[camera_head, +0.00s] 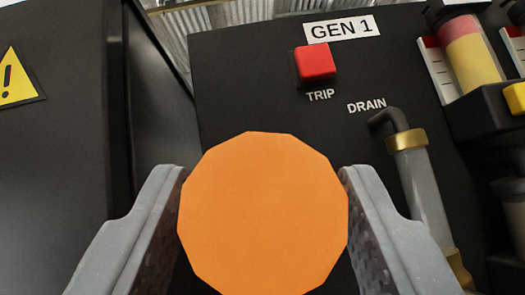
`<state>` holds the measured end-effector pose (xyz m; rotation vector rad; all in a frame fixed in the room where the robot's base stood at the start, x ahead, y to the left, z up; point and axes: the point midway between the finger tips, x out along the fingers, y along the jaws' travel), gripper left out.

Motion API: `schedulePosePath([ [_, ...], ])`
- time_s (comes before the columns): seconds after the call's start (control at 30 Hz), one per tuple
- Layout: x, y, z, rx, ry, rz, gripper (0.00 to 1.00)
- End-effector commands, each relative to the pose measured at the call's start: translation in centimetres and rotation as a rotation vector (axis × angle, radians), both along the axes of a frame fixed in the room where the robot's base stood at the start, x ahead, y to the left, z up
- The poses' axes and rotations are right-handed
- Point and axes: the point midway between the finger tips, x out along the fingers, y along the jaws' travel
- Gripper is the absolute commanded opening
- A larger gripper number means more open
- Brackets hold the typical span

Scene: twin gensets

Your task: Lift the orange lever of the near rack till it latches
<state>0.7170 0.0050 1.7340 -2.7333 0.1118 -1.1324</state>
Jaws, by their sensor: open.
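An orange, many-sided round face (262,225) fills the lower middle of the view, very close to the camera. It looks like the end of the orange lever; the rest of the lever is hidden behind it. My gripper (262,174) is open, with one grey finger on each side of the orange end. The fingers look close to its left and right edges; I cannot tell whether they touch it. No latch is visible.
A black panel labelled GEN 1 (341,28) stands behind, with a red TRIP button (315,62). At right are a DRAIN pipe (420,185) with brass fittings and a pink-and-yellow cylinder (470,55). A dark cabinet (55,150) with a warning sign stands left.

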Motion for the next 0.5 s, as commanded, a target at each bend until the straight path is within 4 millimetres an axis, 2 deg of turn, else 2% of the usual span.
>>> schedulePosePath([
  [0.2, 0.84, -0.16, 0.94, 0.001, 0.003, 0.002, 0.47],
  [0.5, 0.96, -0.20, 1.00, 0.000, 0.000, 0.001, 0.47],
])
